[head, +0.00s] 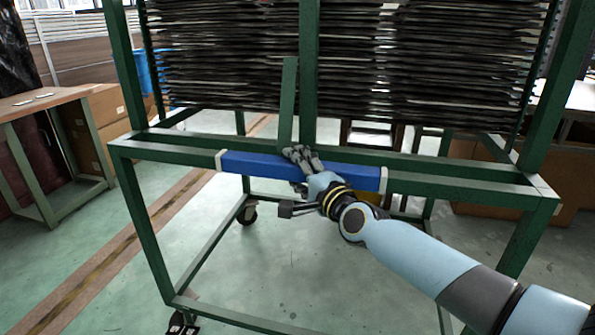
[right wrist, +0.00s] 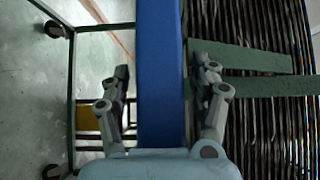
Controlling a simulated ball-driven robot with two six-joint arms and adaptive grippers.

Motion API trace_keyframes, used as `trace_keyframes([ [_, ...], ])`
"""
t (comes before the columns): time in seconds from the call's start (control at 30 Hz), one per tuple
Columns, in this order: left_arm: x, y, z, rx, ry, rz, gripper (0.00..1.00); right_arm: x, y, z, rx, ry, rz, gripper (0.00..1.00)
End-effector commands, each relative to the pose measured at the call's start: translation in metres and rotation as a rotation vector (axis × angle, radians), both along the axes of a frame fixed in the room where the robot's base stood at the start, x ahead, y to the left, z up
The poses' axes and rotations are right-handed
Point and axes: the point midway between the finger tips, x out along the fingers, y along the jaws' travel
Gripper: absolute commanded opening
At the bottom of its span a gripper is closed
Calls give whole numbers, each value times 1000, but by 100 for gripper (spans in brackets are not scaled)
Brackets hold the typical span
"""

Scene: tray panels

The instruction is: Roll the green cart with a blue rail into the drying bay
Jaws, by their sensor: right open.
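The green cart (head: 140,225) stands in front of me, a metal frame on castors with stacked dark tray panels (head: 240,60) in its upper part. Its blue rail (head: 250,163) runs across the near side at mid height. My right gripper (head: 296,168) is at the middle of the rail. In the right wrist view the blue rail (right wrist: 158,70) passes between the two open fingers of the right gripper (right wrist: 160,82), with a gap on the left side; the right finger is close to the rail. My left gripper is not in view.
A table (head: 40,100) with a green frame stands at the left, with cardboard boxes (head: 100,105) beside it. A blue bin (head: 145,70) stands behind. A brown floor strip (head: 120,245) runs at the left. Boxes (head: 470,170) stand behind the cart at the right.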

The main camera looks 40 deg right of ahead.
Motion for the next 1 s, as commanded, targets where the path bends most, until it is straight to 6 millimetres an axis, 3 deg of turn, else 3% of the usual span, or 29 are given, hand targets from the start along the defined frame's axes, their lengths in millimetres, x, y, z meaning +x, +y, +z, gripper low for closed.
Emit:
trace_keyframes([
  [0.07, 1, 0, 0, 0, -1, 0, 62, 0, 0, 0, 0, 0, 0, 62],
  [0.53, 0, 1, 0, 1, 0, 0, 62, -1, 0, 0, 0, 1, 0, 1],
  [1.0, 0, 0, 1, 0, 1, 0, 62, -9, 0, -2, 2, 5, 2, 0],
])
